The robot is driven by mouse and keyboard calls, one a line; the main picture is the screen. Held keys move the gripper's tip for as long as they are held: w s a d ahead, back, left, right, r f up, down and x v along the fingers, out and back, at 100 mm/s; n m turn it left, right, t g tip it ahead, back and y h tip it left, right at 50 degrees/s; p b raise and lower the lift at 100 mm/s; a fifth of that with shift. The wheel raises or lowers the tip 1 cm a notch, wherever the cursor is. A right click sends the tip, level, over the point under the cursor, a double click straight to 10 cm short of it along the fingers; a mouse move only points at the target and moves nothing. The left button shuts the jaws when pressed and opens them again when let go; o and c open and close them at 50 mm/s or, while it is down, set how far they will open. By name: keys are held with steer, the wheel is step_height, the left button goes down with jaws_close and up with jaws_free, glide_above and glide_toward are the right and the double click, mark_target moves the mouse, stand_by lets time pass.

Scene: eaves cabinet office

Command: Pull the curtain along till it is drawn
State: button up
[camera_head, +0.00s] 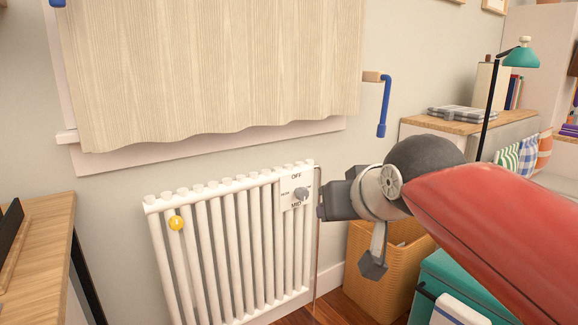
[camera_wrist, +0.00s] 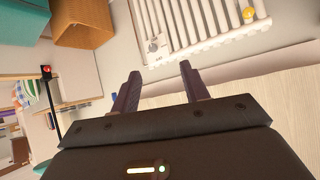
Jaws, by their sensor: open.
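The curtain's right edge is near a wooden peg with a blue hook (camera_head: 384,105). A pale grained surface, seemingly the curtain (camera_wrist: 275,105), fills the lower right of the wrist view. My gripper (camera_head: 325,205) is below and right of the curtain, beside the radiator's right end, apart from the curtain. In the wrist view my gripper (camera_wrist: 158,82) has its two fingers spread with nothing between them.
A white radiator (camera_head: 235,240) with a dial panel (camera_head: 297,192) and a yellow knob (camera_head: 176,223) stands under the window. A wooden desk (camera_head: 35,245) is at left. A wicker basket (camera_head: 365,265) and a teal box (camera_head: 455,285) stand on the floor near my arm.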

steer(key=s+d+f+m+g+h, duration=0.1)
steer(key=s+d+f+g, duration=0.1)
steer(key=s+f, duration=0.5)
steer(key=s+d+f+m+g+h, duration=0.1)
steer(key=s+d+f, duration=0.3)
steer(key=s+f, duration=0.4)
step_height(320, 180, down, 4)
steer(key=shift+s+d+f+g+h+p, duration=0.1)
steer(key=shift+s+d+g+h+p, duration=0.25)
steer(key=shift+g, duration=0.55)
